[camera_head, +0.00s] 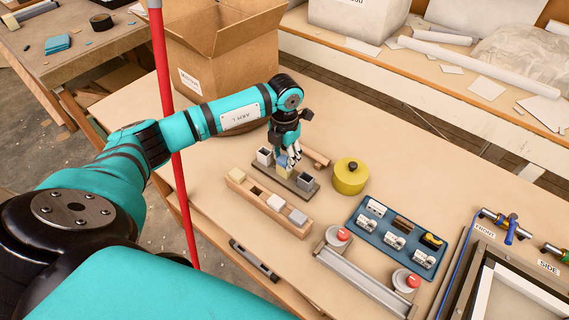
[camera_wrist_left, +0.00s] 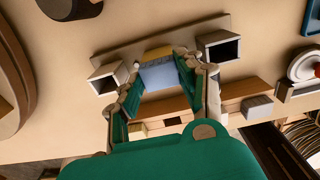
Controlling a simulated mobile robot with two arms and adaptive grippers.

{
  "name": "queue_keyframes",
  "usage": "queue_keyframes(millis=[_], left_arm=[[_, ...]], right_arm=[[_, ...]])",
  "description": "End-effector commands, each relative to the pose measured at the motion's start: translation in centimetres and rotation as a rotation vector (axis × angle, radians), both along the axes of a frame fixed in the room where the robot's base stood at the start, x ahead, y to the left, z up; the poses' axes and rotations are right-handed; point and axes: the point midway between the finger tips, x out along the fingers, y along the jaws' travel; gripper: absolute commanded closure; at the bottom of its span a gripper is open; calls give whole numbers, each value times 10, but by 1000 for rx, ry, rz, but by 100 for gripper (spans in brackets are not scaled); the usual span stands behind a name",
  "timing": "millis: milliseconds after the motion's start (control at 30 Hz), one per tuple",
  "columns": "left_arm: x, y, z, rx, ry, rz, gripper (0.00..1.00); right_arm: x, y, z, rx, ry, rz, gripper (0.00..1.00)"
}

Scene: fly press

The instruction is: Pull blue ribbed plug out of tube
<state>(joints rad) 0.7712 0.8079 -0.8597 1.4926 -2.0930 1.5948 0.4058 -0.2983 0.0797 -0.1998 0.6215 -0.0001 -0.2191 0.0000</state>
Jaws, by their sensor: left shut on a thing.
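The blue ribbed plug (camera_head: 282,160) is between the fingers of my left gripper (camera_head: 289,157), which is shut on it. In the left wrist view the plug (camera_wrist_left: 160,76) shows as a pale blue block between the two fingers, with a strip of the yellow tube (camera_wrist_left: 158,52) just beyond it. In the head view the yellow tube (camera_head: 284,172) stands directly under the plug, in the middle of a dark strip holder (camera_head: 304,193). The fingers partly hide the plug, and I cannot tell how much of it sits inside the tube. My right gripper is not in view.
A white tube (camera_head: 264,155) and a grey tube (camera_head: 304,181) flank the yellow one closely. A wooden rack (camera_head: 257,203) with blocks lies in front. A yellow round pot (camera_head: 350,177) stands to the right, and a cardboard box (camera_head: 215,62) is behind.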

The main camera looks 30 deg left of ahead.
Motion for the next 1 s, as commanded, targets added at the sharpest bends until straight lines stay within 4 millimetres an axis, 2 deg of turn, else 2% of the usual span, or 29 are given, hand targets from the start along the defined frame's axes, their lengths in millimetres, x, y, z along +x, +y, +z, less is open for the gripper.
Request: queue_keyframes(millis=[1000], left_arm=[[2,1,23,0,-5,1,100]], right_arm=[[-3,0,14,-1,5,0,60]])
